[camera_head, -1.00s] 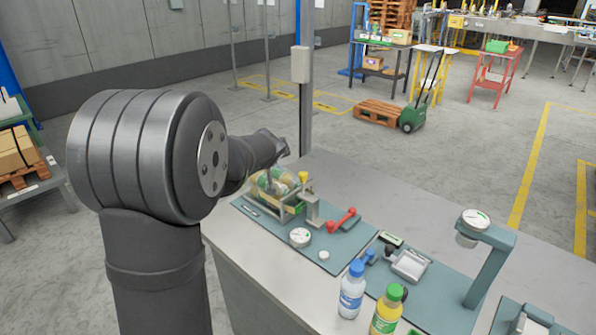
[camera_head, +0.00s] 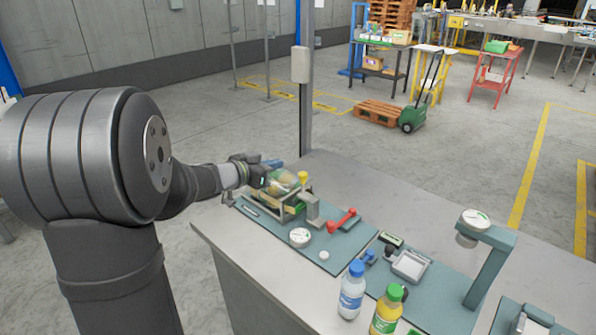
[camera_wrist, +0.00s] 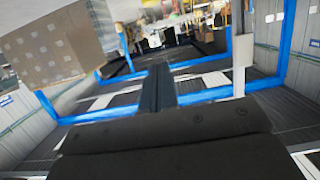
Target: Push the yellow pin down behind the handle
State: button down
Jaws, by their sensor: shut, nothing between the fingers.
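The yellow pin (camera_head: 303,177) has a round yellow head and stands upright at the back of a small fixture on the teal mat. A grey block (camera_head: 312,206) stands just in front of it. A red handle (camera_head: 343,220) lies to the right of the block, tilted. My gripper (camera_head: 272,163) is to the left of the pin, above the back of the fixture, and apart from the pin. In the wrist view its dark fingers (camera_wrist: 158,88) are together with nothing between them. The pin and handle do not show in the wrist view.
A clear-covered holder with green and yellow contents (camera_head: 284,187) stands beside the pin, under my gripper. A round white gauge (camera_head: 300,237) is in front. Bottles (camera_head: 352,290) and a teal stand (camera_head: 490,262) are to the right. The rear bench surface (camera_head: 385,199) is clear.

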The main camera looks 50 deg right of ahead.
dwell(0.3)
send_over(303, 186)
jog(key=v, duration=0.2)
notch_tip(303, 186, down, 6)
jog(key=shift+w+f, duration=0.1)
jog(key=shift+f, duration=0.35)
jog(key=shift+a+f, duration=0.1)
jog(key=shift+f, duration=1.95)
